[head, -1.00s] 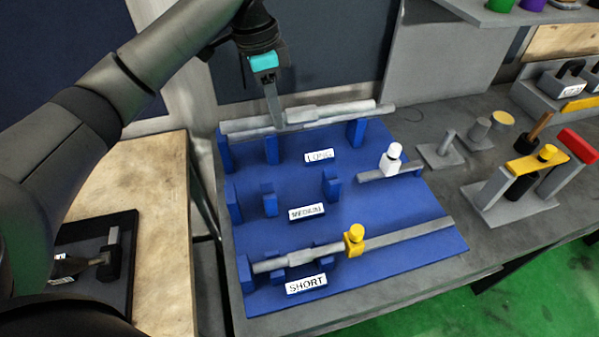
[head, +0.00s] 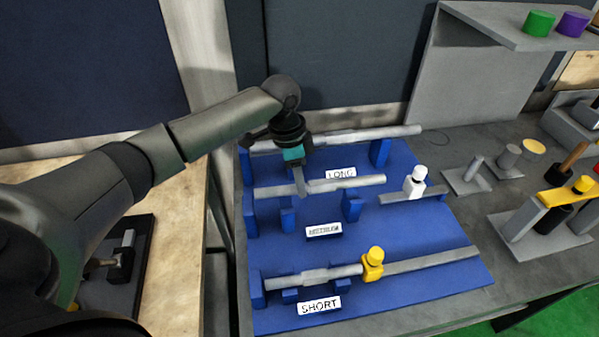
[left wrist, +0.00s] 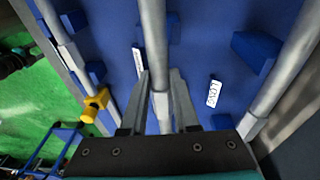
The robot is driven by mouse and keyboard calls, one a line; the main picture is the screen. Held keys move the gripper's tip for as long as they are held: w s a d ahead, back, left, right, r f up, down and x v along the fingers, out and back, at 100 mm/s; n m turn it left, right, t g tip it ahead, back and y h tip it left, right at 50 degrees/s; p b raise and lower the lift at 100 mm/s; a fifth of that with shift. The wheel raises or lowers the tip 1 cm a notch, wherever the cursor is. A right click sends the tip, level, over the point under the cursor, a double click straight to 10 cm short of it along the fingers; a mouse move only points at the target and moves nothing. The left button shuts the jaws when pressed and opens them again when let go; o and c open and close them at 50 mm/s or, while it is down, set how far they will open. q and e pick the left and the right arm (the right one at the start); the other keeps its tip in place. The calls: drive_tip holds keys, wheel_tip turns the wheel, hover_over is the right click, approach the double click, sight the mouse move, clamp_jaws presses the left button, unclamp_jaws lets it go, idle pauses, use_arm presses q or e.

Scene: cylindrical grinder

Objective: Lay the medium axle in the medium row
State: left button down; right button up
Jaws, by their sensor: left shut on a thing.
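My left gripper (head: 301,188) is shut on the grey medium axle (head: 345,184), near its middle. The axle lies lengthwise over the blue supports (head: 352,206) of the medium row, behind the MEDIUM label (head: 323,230). I cannot tell whether it touches them or hangs just above. In the left wrist view the axle (left wrist: 154,40) runs between the two fingers (left wrist: 158,98). My right gripper is not in view.
A long axle (head: 350,136) lies in the back row and a short axle (head: 315,276) in the front row. A yellow stop (head: 373,263) and a white-knobbed stop (head: 415,182) stand at the right of the blue board (head: 420,232). A grey stand (head: 520,225) is further right.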

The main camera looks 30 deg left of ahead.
use_arm(q)
drive_tip(key=shift+w+f+b, duration=0.1)
drive_tip(key=shift+f+b, duration=0.3)
drive_tip(key=shift+f, duration=1.6)
drive_tip(key=c, duration=0.7)
unclamp_jaws()
drive_tip(key=shift+s+f, duration=0.1)
drive_tip(key=shift+s, duration=0.1)
drive_tip(key=shift+o, duration=0.2)
drive_tip(key=r, duration=0.4)
drive_tip(key=a+r+p, duration=0.1)
drive_tip(key=r, duration=0.3)
drive_tip(key=r+p, duration=0.1)
drive_tip(key=r, duration=0.3)
drive_tip(key=shift+s+a, duration=0.25)
drive_tip(key=shift+a, duration=0.15)
